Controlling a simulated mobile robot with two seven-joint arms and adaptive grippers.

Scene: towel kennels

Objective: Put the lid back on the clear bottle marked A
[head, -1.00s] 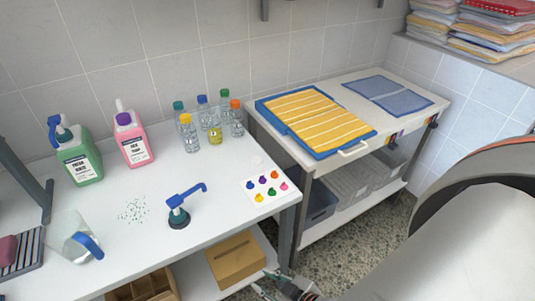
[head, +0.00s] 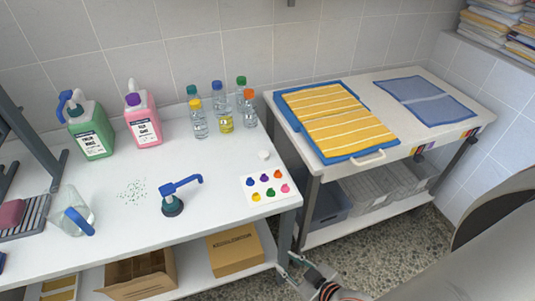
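Several clear bottles stand in a cluster at the back right of the white table, with yellow (head: 195,104), teal (head: 192,90), blue (head: 218,84), green (head: 241,80) and orange (head: 249,94) caps. A shorter bottle with yellow on it (head: 227,123) stands among them; I cannot tell whether it has a lid. No letter A is readable. A small white round piece (head: 264,155), possibly a lid, lies on the table right of the bottles. My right gripper (head: 286,267) is low at the bottom, beyond the table's right edge, open and empty. My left gripper is out of view.
A card with coloured dots (head: 266,187) lies near the right edge. Green (head: 92,140) and pink (head: 143,126) jugs stand at the back left, a clear pitcher (head: 70,215) at front left.

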